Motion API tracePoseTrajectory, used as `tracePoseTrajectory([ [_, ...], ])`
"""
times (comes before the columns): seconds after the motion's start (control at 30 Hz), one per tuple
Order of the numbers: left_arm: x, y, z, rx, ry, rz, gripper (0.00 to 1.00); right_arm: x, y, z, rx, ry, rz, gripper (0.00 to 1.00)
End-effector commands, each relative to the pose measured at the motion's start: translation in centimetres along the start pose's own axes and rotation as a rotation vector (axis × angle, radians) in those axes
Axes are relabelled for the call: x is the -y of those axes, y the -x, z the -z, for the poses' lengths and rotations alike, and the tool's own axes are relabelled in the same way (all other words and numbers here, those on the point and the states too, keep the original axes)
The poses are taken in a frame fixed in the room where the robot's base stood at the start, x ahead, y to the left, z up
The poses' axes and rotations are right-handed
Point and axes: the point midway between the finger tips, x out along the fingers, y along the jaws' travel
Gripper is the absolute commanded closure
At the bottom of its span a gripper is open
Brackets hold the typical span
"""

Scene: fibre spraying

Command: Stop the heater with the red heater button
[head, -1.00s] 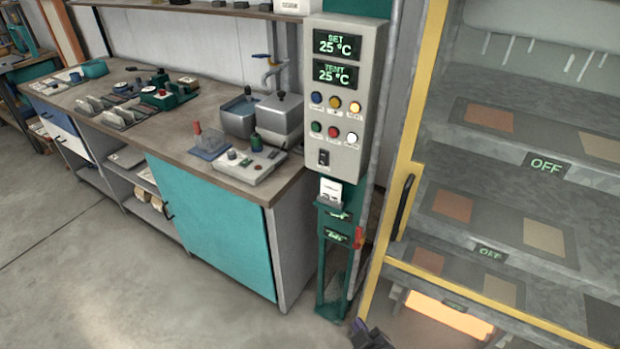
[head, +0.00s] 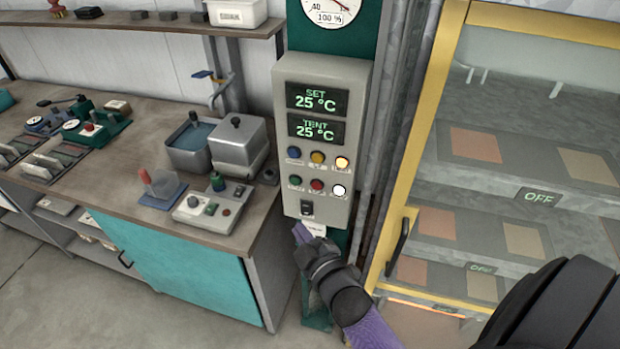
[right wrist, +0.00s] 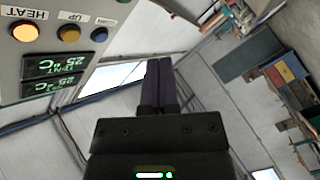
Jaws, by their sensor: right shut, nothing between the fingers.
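The grey control box (head: 325,140) stands upright in the head view, with two rows of round buttons under its displays. The red button (head: 317,185) is in the middle of the lower row, between a green button (head: 295,181) and a white one (head: 339,190). My right gripper (head: 303,232) is just below the box's lower edge, apart from the red button. In the right wrist view its fingers (right wrist: 160,85) are shut and empty, beside the box (right wrist: 40,58). The red button is outside that view. My left gripper is not in view.
The displays (head: 317,114) read SET and TENT 25 °C. The upper row holds blue, yellow and a lit orange HEAT button (head: 342,163). A black switch (head: 307,207) sits below. A workbench (head: 130,150) is left; a yellow-framed cabinet (head: 425,125) is right.

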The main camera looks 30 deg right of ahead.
Motion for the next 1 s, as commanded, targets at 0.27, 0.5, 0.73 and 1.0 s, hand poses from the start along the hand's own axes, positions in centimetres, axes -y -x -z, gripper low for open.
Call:
tracePoseTrajectory([
  [0.27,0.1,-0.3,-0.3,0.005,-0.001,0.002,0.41,-0.4,-0.8,-0.6,-0.002,0.002,0.000,1.00],
  [0.5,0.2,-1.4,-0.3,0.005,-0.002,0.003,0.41,-2.1,-3.3,-2.5,-0.001,0.003,0.001,1.00],
  [0.73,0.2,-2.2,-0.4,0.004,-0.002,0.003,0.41,-3.7,-5.3,-4.0,-0.001,0.001,0.001,1.00],
  [1.0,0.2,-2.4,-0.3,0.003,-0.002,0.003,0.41,-4.4,-6.2,-4.5,0.001,-0.002,0.001,1.00],
])
